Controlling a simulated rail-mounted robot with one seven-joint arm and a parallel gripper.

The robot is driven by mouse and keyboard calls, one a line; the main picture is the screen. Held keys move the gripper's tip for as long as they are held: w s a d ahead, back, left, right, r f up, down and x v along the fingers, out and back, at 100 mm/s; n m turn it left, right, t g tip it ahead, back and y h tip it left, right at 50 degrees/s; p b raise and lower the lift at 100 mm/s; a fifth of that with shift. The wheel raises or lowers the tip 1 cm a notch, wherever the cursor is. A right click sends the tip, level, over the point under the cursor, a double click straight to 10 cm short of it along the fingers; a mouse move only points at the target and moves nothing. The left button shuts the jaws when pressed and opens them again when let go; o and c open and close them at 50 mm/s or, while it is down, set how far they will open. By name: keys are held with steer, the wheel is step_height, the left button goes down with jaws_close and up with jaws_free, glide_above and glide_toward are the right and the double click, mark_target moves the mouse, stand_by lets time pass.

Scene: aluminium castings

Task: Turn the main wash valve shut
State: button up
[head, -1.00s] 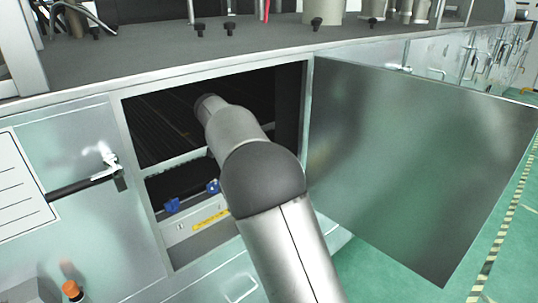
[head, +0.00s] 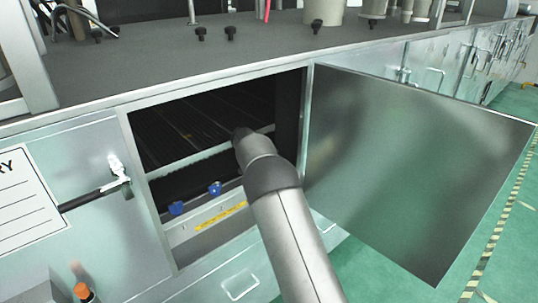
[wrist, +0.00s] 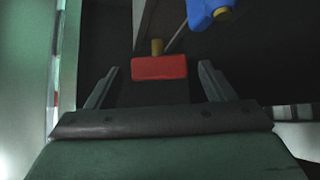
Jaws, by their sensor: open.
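A red block-shaped handle (wrist: 160,68) with a short brass-coloured stem shows in the wrist view; it looks like the wash valve's handle, though no label is readable. My gripper (wrist: 158,84) is open, with one finger on each side of the red handle. I cannot tell whether either finger touches it. A blue valve part (wrist: 205,10) with a brass end is above and to the right. In the head view my arm reaches into the open cabinet, and the gripper and red handle are hidden. Two blue handles (head: 177,208) (head: 215,188) show low in the opening.
The cabinet door (head: 415,170) stands open on the right of the opening. A frame bar crosses the opening, and a yellow label (head: 220,216) is below the blue handles. A closed panel with a latch (head: 120,180) is at left. The bench top (head: 150,65) lies above.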

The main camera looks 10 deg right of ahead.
steer(key=shift+w+d+f, duration=0.1)
steer(key=shift+d+f, duration=0.05)
steer(key=c, duration=1)
steer(key=shift+w+f+m+b, duration=0.1)
steer(key=shift+f+m+b, duration=0.25)
steer(key=shift+b, duration=0.5)
steer(key=shift+r+m+g+h+b, duration=0.15)
steer(key=shift+m+g+h+b, duration=0.2)
steer(key=shift+m+g+h, duration=0.1)
steer(key=shift+w+r+m+g+h+p, duration=0.1)
steer(key=shift+r+m+g+h+p, duration=0.35)
steer(key=shift+m, duration=0.35)
steer(key=shift+f+m+p, duration=0.15)
steer(key=shift+m+p, duration=0.25)
steer(key=shift+p, duration=0.05)
